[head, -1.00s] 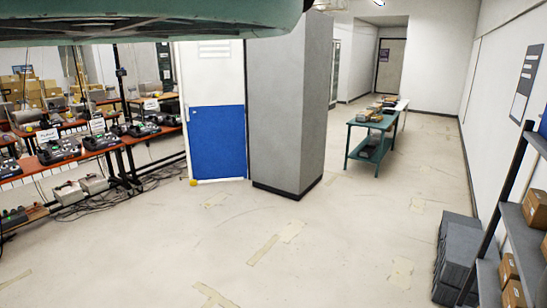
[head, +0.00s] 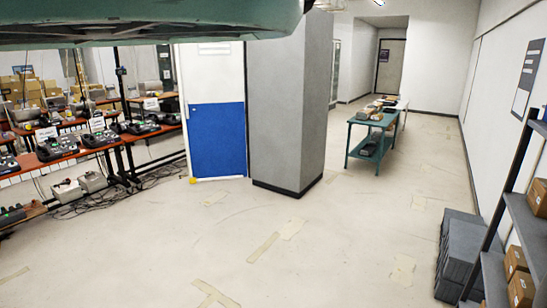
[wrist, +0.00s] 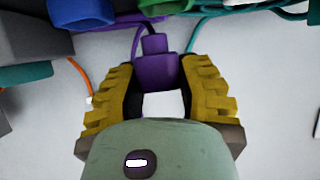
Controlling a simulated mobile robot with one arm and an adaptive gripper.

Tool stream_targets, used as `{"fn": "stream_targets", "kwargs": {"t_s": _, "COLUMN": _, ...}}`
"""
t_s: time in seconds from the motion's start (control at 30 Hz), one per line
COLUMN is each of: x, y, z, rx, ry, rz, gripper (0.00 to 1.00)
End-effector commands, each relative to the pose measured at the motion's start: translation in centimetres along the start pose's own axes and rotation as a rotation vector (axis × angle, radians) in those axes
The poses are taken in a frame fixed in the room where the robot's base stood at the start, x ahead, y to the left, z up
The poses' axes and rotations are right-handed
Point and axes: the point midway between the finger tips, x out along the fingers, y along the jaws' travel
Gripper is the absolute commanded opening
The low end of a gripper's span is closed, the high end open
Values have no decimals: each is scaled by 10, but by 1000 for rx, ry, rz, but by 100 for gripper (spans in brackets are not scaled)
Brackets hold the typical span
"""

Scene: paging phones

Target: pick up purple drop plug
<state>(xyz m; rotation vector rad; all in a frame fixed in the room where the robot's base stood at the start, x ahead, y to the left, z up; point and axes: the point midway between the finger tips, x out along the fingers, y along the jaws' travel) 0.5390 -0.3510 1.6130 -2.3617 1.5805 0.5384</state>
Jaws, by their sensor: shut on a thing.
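The purple drop plug (wrist: 156,72) is in the wrist view, a stepped purple block with a narrower top and a purple cord running up from it. My gripper (wrist: 163,66) has yellow ribbed fingers on either side of the plug and is shut on it. The plug's lower part ends near a white patch between the fingers. In the head view I cannot make out the plug or my gripper.
Blue (wrist: 82,10), white (wrist: 165,6) and green (wrist: 272,4) parts with cords lie along the wrist view's top. An orange cord (wrist: 80,72) hangs at left.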

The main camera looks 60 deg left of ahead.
Motion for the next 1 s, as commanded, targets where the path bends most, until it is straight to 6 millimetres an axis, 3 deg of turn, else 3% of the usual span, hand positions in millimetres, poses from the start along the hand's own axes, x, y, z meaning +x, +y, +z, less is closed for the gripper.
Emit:
{"fn": "stream_targets", "kwargs": {"t_s": 0.23, "x": -26, "y": 15, "z": 8, "rx": 0, "ry": -3, "rz": -9, "gripper": 0}}
{"fn": "stream_targets", "kwargs": {"t_s": 0.73, "x": -42, "y": 29, "z": 22, "rx": 2, "ry": 6, "rz": -13, "gripper": 0}}
{"fn": "stream_targets", "kwargs": {"t_s": 0.83, "x": -65, "y": 43, "z": 23, "rx": 6, "ry": 9, "rz": -14, "gripper": 0}}
{"fn": "stream_targets", "kwargs": {"t_s": 1.0, "x": -81, "y": 57, "z": 31, "rx": 1, "ry": 6, "rz": -7, "gripper": 0}}
